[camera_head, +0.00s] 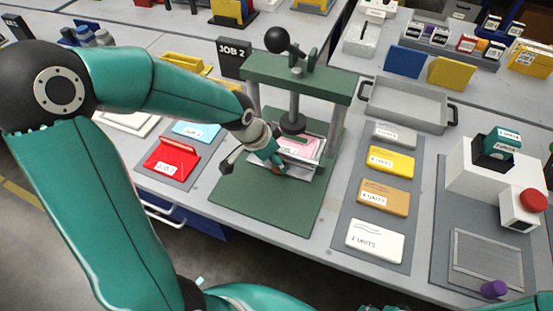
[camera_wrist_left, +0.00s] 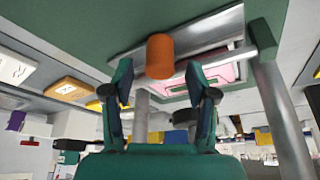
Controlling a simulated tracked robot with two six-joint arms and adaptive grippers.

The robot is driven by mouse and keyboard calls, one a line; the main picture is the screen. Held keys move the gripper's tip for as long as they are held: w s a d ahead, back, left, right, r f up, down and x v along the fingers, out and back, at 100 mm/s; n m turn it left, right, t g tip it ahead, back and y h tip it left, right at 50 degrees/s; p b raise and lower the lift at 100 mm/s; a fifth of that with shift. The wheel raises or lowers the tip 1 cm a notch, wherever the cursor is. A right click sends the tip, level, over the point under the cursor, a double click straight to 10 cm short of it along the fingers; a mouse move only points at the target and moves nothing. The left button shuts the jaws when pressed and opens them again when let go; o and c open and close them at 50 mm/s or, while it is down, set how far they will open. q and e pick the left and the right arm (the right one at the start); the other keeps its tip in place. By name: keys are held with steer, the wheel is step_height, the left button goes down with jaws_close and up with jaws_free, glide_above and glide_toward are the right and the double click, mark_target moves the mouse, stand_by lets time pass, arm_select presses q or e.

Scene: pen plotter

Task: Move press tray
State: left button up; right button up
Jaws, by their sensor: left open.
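The green press (camera_head: 300,88) stands mid-table on a green base, with a black ball lever on top. The press tray (camera_head: 308,172) is a silvery metal tray holding a pink card (camera_head: 298,146), under the press's round plate. In the left wrist view the tray's metal edge (camera_wrist_left: 205,35) carries an orange knob (camera_wrist_left: 160,58). My left gripper (camera_head: 255,162) is open at the tray's front left. Its fingers (camera_wrist_left: 159,75) stand on either side of the knob in the left wrist view, with visible gaps. My arm partly hides the tray's left side. My right gripper is not in view.
Red (camera_head: 170,160) and blue cards lie on a mat left of the press. Several labelled blocks (camera_head: 383,197) line a grey mat to its right. A grey handled bin (camera_head: 405,103) is behind them. A white device with a red button (camera_head: 533,201) stands far right.

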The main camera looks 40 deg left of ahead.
arm_select(q)
steer(key=shift+x, duration=0.85)
steer(key=shift+c, duration=0.2)
jaws_close()
